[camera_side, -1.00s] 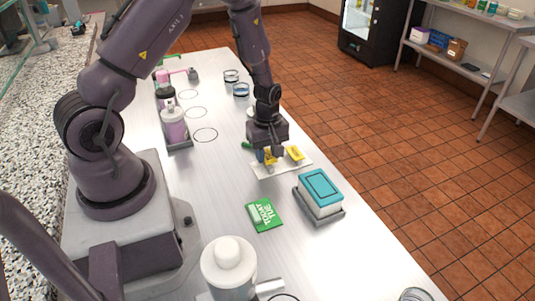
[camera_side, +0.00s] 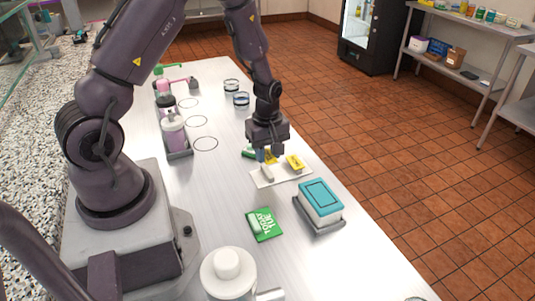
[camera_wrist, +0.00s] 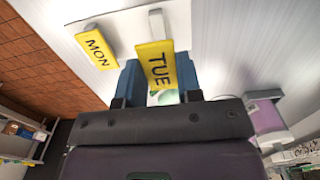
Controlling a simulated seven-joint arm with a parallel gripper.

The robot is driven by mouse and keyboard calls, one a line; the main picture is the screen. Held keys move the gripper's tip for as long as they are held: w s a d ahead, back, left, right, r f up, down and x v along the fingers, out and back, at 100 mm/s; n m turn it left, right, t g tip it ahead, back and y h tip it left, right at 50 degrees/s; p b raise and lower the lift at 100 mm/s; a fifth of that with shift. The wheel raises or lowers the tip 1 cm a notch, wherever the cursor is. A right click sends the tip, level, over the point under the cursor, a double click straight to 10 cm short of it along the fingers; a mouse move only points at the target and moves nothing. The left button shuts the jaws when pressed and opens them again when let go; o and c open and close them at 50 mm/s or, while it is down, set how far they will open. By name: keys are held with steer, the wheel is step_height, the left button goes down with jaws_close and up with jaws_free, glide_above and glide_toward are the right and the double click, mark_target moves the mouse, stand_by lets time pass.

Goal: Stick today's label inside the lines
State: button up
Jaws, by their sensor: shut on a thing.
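My gripper (camera_wrist: 158,80) is shut on the yellow TUE label (camera_wrist: 156,62), held between its blue fingers; in the side view the gripper (camera_side: 268,154) is just above the white sheet (camera_side: 262,183). A white block (camera_wrist: 156,24) lies just beyond the label. The yellow MON label (camera_wrist: 97,46) sits on its own block beside it, also visible in the side view (camera_side: 294,162). A green card (camera_side: 264,224) reads TODAY TUE. A white tub with a teal lid (camera_side: 320,196) stands in a grey tray (camera_side: 322,228); dark lines outline a rectangle on the lid.
A white-lidded container (camera_side: 228,272) stands at the near edge. Bottles (camera_side: 174,135) stand in a rack on the left, near printed circles. Two glass jars (camera_side: 241,99) stand farther back. The steel table (camera_side: 225,190) is clear between the card and the rack.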

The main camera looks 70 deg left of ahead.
steer(key=shift+r, duration=0.2)
steer(key=shift+d, duration=0.1)
steer(key=shift+m, duration=0.7)
steer(key=w+d+r, duration=0.2)
steer(key=d, duration=0.3)
steer(key=w+d+r, duration=0.2)
steer(key=d, duration=0.3)
steer(key=w+d+r, duration=0.2)
steer(key=d, duration=0.4)
steer(key=shift+w+r, duration=0.2)
steer(key=shift+r, duration=0.2)
steer(key=shift+r+n, duration=0.1)
steer(key=shift+n, duration=0.3)
steer(key=shift+s+n, duration=0.2)
steer(key=shift+n, duration=0.1)
steer(key=shift+a+f, duration=0.1)
steer(key=shift+f, duration=2.15)
steer(key=shift+f, duration=0.2)
